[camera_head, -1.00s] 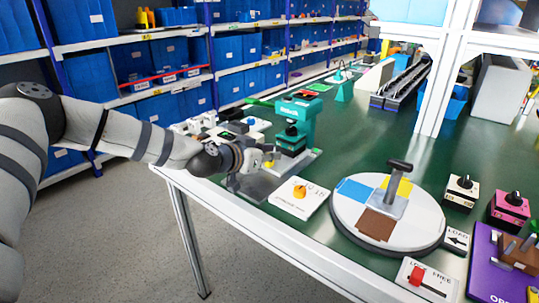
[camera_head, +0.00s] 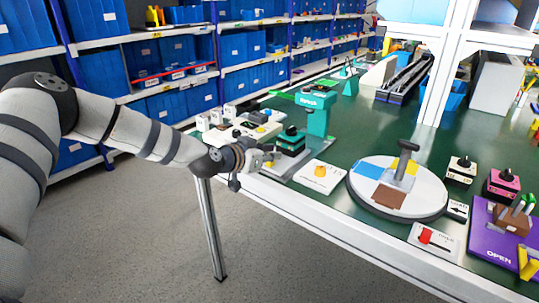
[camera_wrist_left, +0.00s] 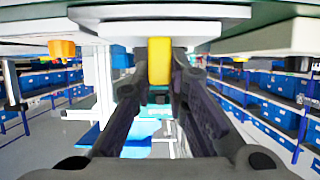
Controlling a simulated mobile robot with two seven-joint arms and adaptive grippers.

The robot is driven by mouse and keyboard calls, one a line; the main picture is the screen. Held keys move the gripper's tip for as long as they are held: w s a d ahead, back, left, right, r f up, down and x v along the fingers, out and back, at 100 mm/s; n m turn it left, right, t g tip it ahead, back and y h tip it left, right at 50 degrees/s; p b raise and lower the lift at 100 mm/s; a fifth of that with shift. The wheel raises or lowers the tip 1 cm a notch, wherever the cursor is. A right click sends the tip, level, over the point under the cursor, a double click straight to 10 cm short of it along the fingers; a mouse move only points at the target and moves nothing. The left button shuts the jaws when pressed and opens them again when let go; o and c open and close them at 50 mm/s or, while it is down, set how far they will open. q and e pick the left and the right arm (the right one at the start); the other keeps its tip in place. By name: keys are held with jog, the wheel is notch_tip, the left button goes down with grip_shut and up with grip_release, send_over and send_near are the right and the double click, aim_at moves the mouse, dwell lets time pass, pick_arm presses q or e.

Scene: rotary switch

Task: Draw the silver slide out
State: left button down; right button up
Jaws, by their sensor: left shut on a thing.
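My left gripper (camera_head: 268,160) is at the table's front edge, in front of the teal press (camera_head: 317,110). It is shut on a small yellow handle (camera_wrist_left: 159,62), which stands between the fingers in the left wrist view. A silver slide (camera_wrist_left: 160,13) shows as a flat pale plate across the top of that view, next to the handle. In the head view my gripper hides most of the handle and the slide's near end, so how far the slide is out is hard to tell. My right gripper is not in view.
Right of the press are a white plate with an orange knob (camera_head: 320,171), a round turntable (camera_head: 436,199) with a grey handle, and a lever panel (camera_head: 433,241). A purple OPEN panel (camera_head: 490,245) is at the far right. Free floor lies before the table.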

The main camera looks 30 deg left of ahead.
pick_arm(q)
jog(key=c, duration=1.6)
grip_release()
jog(key=shift+s+f, duration=0.15)
jog(key=shift+f, duration=0.05)
jog(key=shift+o, duration=0.2)
jog(key=shift+r, duration=0.1)
jog(key=v, duration=0.7)
jog(key=shift+s, duration=0.25)
jog(key=shift+r, duration=0.15)
